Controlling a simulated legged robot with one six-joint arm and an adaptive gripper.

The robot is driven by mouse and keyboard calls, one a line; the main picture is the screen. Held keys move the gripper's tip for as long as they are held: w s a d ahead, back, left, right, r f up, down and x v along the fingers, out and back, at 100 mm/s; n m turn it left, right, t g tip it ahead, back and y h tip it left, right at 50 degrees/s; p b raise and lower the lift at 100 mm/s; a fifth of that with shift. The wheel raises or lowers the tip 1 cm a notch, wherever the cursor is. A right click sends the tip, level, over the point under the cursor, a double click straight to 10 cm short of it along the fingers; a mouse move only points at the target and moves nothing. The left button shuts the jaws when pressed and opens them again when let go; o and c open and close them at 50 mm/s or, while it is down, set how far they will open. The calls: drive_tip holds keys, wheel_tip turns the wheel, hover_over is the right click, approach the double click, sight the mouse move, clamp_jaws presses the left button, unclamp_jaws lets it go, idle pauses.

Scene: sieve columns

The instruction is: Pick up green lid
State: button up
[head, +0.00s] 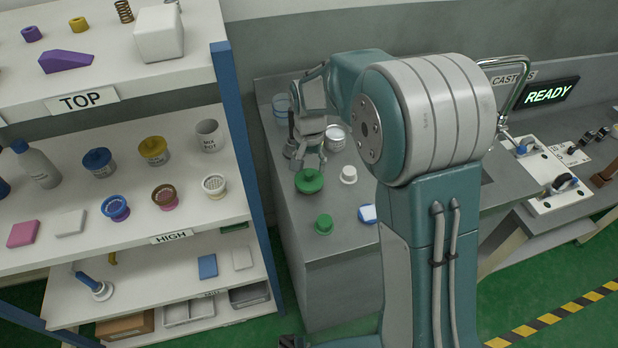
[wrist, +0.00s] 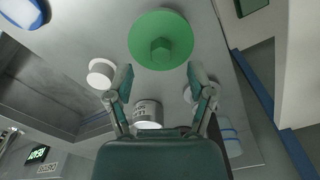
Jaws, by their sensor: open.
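The green lid (head: 309,182) is a round disc with a raised knob. It lies on the grey bench, near its left edge. In the wrist view the lid (wrist: 142,40) shows whole, with its knob facing the camera. My gripper (head: 311,163) is just above and behind the lid, pointing down at the bench. In the wrist view my gripper (wrist: 160,76) has its two fingers spread apart with nothing between the tips. The lid lies just beyond the fingertips, and I see no contact.
A white cap (head: 348,174) stands right of the lid, and a small green cylinder (head: 323,224) stands in front. A blue-and-white item (head: 368,214) lies at the front edge. A labelled white can (wrist: 147,112) is behind. The shelf's blue post (head: 240,130) rises left of the bench.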

sight(309, 173)
wheel_tip(309, 173, down, 4)
drive_tip(key=shift+w+r, duration=0.15)
drive_tip(key=shift+r, duration=0.05)
drive_tip(key=shift+c, duration=0.3)
drive_tip(key=c, duration=0.9)
